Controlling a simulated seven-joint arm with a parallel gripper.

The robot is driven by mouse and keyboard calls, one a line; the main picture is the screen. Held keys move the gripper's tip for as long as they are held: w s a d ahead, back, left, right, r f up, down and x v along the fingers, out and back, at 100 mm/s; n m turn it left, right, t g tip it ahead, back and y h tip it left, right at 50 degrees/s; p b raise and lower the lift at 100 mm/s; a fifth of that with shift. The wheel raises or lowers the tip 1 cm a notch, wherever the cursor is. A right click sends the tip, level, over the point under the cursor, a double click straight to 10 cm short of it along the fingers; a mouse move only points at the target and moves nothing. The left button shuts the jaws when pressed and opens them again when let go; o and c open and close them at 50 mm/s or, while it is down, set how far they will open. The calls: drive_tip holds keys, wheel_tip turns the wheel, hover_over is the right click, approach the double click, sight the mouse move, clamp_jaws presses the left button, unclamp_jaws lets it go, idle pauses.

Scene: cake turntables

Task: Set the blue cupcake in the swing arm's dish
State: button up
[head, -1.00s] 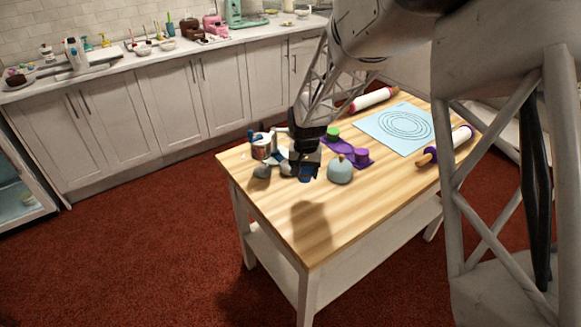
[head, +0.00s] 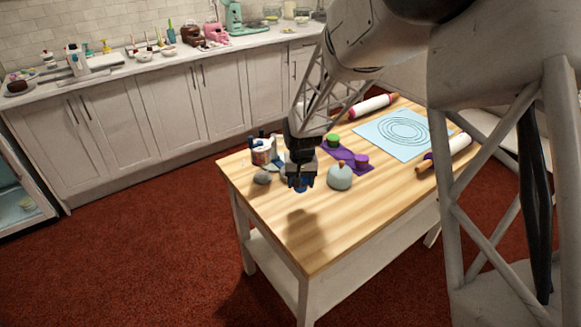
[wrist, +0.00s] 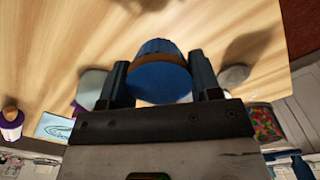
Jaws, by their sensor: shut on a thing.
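My gripper (head: 301,181) is shut on the blue cupcake (wrist: 160,78) and holds it above the wooden table, near its front left part. In the wrist view the cupcake sits between the two fingers, its wide dark-blue face towards the camera. In the head view the cupcake (head: 300,188) shows only as a bit of blue under the jaws. A small grey rounded piece (head: 262,179) is left of my gripper; it also shows in the wrist view (wrist: 234,75). I cannot tell whether it is the swing arm's dish. My gripper hides part of the area behind it.
A teal dome with a knob (head: 340,178) stands close right of my gripper. A purple holder (head: 346,155) carries a green and a purple cupcake. A sprinkle jar (wrist: 265,122) is on the other side. A blue mat (head: 375,131) and rolling pins lie farther back. The front table is clear.

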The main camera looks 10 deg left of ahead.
drive_tip(key=w+a, duration=0.1)
drive_tip(key=w, duration=0.3)
drive_tip(key=w+a+f, duration=0.1)
drive_tip(key=w+a, duration=0.1)
drive_tip(key=w, duration=0.3)
drive_tip(key=w+a, duration=0.2)
drive_tip(key=w, duration=0.2)
drive_tip(key=shift+w+a+f, duration=0.2)
drive_tip(key=shift+f, duration=1.75)
drive_tip(key=shift+f, duration=0.1)
drive_tip(key=o, duration=1)
wheel_tip(320, 180, up, 12)
